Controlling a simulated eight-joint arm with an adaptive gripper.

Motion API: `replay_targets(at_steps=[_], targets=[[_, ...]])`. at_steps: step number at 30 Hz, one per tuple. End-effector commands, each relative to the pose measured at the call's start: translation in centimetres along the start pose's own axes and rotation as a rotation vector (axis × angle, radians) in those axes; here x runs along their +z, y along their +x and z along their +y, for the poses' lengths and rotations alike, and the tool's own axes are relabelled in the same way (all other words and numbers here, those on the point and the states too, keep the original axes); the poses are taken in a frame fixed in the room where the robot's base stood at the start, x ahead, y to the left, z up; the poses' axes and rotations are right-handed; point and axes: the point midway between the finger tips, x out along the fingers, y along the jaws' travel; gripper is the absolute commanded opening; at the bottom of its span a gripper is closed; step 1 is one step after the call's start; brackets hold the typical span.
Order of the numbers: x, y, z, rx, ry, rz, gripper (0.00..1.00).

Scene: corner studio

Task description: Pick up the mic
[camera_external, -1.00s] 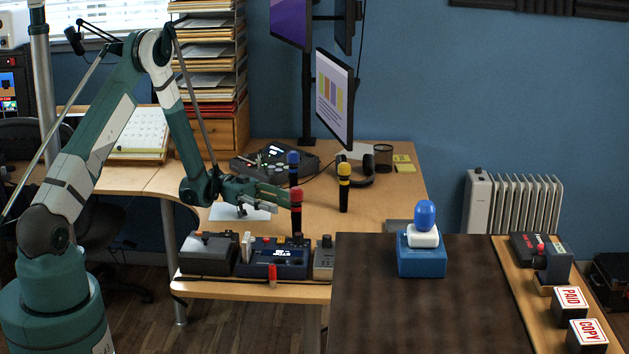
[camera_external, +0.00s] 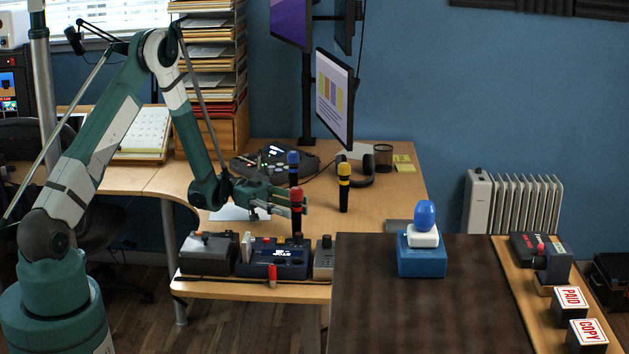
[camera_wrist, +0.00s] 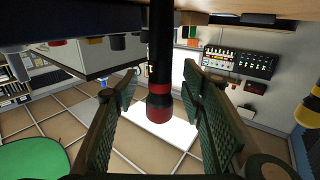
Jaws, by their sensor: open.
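The red-headed mic (camera_external: 297,193) stands upright on the desk with a dark body. My gripper (camera_external: 297,204) is level with its upper part. In the wrist view, the red mic (camera_wrist: 159,108) is between the two green finger pads of my open gripper (camera_wrist: 160,85), with a visible gap on each side. A blue-headed mic (camera_external: 293,158) stands just behind the red one. A yellow-headed mic (camera_external: 344,173) stands to the right. The fingers partly hide the red mic's body in the external view.
Control boxes (camera_external: 275,260) stand along the desk's front edge, below my gripper. A mixer-like device (camera_external: 272,162) and a monitor (camera_external: 334,100) are behind. A blue box with a white and blue top (camera_external: 422,260) sits on the dark table at right.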

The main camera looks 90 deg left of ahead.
Motion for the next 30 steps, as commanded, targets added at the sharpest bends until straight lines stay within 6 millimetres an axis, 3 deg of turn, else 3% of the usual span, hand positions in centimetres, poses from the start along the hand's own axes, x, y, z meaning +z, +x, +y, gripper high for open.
replay_targets(at_steps=[7,23,30], targets=[[0.0,1.8,0.0,0.000,0.000,0.000,0.41],[0.0,1.8,0.0,-0.001,0.000,0.000,0.41],[0.0,1.8,0.0,-0.001,0.000,0.000,0.13]])
